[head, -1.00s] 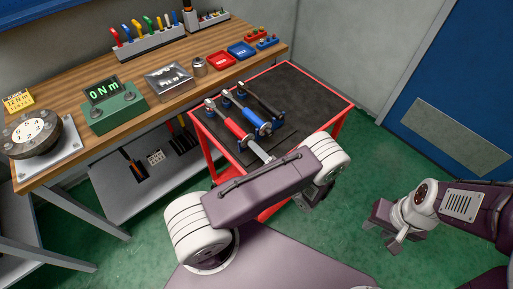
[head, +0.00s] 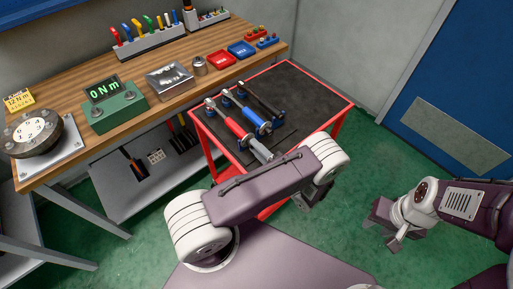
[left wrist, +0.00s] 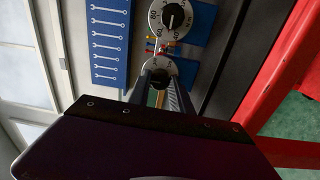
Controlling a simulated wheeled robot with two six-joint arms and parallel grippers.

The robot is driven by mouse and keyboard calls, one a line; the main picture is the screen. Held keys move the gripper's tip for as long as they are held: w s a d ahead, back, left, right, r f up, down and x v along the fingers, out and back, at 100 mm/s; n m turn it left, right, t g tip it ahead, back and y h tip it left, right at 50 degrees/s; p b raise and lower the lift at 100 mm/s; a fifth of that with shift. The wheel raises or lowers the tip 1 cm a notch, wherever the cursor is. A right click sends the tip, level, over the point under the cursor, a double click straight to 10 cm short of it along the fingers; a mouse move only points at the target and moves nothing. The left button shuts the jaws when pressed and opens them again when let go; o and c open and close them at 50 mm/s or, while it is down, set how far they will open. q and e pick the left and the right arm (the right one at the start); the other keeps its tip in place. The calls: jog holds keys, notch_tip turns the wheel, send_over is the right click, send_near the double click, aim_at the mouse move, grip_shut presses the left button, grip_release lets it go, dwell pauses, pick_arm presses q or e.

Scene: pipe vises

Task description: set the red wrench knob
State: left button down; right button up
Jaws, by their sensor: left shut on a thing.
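The red wrench (head: 234,128) lies on the cart's dark top, its grey end pointing toward my left arm. My left gripper (left wrist: 160,82) is at that end, shut on its knob. In the head view my own arm link hides most of the gripper, and the knob itself is not clear. In the left wrist view the fingers stand close together in front of a numbered dial (left wrist: 158,70). My right gripper (head: 385,227) is open and empty over the green floor, away from the cart.
A blue wrench (head: 254,121) and a black wrench (head: 262,102) lie beside the red one. The red-edged cart (head: 347,106) stands against the wooden bench (head: 68,158). A tag (head: 18,101) reads 12 Nm.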

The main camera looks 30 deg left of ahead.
pick_arm(q)
jog(key=c, duration=1.2)
grip_release()
jog(key=shift+o, duration=0.2)
jog(key=b+v, duration=0.2)
jog(key=v, duration=0.7)
